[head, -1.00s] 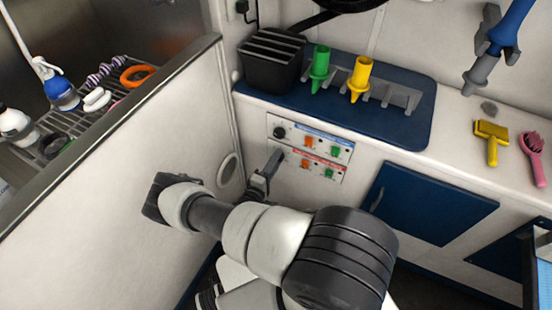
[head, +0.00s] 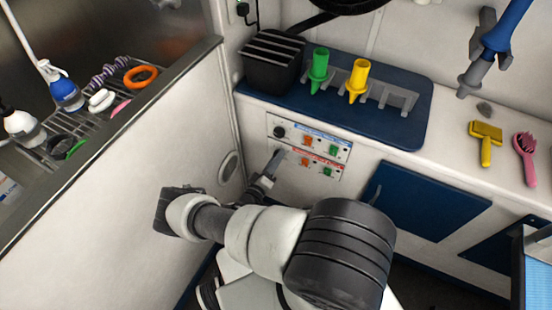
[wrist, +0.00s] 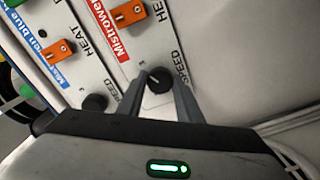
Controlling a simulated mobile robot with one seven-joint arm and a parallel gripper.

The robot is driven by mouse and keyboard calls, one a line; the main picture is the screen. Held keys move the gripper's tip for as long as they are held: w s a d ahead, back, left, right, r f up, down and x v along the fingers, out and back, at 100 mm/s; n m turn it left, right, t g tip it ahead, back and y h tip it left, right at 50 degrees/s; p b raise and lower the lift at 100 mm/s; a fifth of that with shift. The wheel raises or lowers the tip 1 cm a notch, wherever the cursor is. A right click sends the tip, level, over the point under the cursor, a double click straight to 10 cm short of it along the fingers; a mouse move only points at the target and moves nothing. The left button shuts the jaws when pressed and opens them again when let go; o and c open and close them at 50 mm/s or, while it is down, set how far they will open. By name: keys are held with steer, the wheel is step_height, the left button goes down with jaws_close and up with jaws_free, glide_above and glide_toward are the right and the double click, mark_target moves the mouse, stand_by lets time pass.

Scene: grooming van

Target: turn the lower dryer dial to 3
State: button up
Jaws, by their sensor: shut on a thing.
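The lower dryer dial (wrist: 158,81) is a round black knob with a pale pointer line, beside the word SPEED on the red-labelled lower panel (wrist: 127,62). In the wrist view its pointer tilts toward the upper left; I cannot read any scale numbers. My gripper (wrist: 161,79) has one finger on each side of this dial and is shut on it. In the head view my gripper (head: 274,163) reaches the left end of the lower panel and hides the lower dial. The upper dial (head: 280,132) stands free above it and also shows in the wrist view (wrist: 95,102).
Orange and green switches (head: 306,140) sit right of the dials. A counter with a blue mat (head: 400,128) overhangs the panels. A white partition (head: 110,195) stands close on the left, and a blue cabinet door (head: 430,205) is at the right.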

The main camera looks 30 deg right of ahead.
steer(key=shift+a, duration=0.1)
steer(key=o, duration=1)
steer(key=shift+o, duration=0.2)
